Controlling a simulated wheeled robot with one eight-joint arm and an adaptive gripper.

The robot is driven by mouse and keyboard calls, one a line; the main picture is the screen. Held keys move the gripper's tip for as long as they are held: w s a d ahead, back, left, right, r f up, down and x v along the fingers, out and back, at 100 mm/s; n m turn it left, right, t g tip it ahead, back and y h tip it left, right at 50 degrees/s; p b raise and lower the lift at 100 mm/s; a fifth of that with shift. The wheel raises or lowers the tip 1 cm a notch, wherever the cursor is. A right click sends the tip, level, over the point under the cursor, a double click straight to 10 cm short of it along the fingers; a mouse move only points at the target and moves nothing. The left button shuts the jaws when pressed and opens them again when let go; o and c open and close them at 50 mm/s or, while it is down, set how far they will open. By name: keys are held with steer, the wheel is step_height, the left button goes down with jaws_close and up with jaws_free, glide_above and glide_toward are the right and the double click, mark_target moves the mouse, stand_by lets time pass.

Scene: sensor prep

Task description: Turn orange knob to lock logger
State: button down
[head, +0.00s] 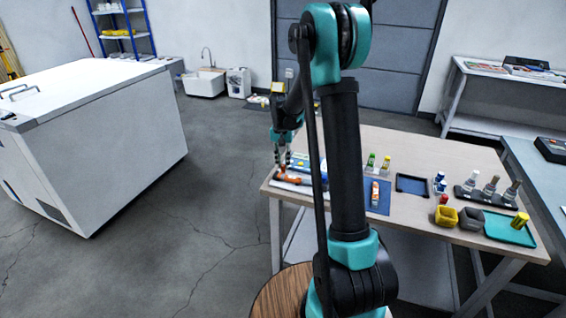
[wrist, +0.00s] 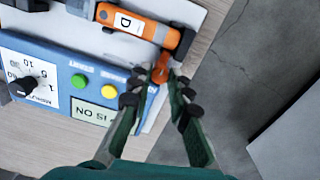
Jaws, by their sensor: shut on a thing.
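The orange knob (wrist: 161,70) shows between the fingertips of my gripper (wrist: 167,78) in the wrist view. My gripper is shut on it, and the fingers hide part of it. The logger (wrist: 138,27), an orange body with a black end and a white label marked D, lies on a pale plate just beyond the knob. In the head view my gripper (head: 283,161) points down at the left end of the table, by the orange logger (head: 287,178). The knob is too small to make out there.
A blue panel (wrist: 65,62) with a black dial, a green button and a yellow button stands close beside the fingers. On the table (head: 400,215) are another orange item (head: 375,192) on a blue mat, bottles, small bins and a teal tray (head: 510,233). Floor lies past the table's edge.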

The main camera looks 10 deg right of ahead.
mark_target(282, 165)
steer(key=c, duration=1.4)
jaws_free()
step_height(282, 165, up, 12)
steer(key=shift+w+a, duration=0.1)
steer(key=shift+a, duration=0.05)
steer(key=s+d+f+n+t, duration=0.1)
steer(key=s+f, duration=0.2)
steer(key=s, duration=0.7)
steer(key=s+d+f+n+t, duration=0.2)
steer(key=s+f, duration=0.1)
steer(key=s, duration=0.7)
steer(key=s+d+f+n+t, duration=0.1)
steer(key=s+f, duration=0.3)
steer(key=s, duration=0.7)
steer(key=shift+s+d, duration=0.1)
steer(key=shift+d, duration=0.15)
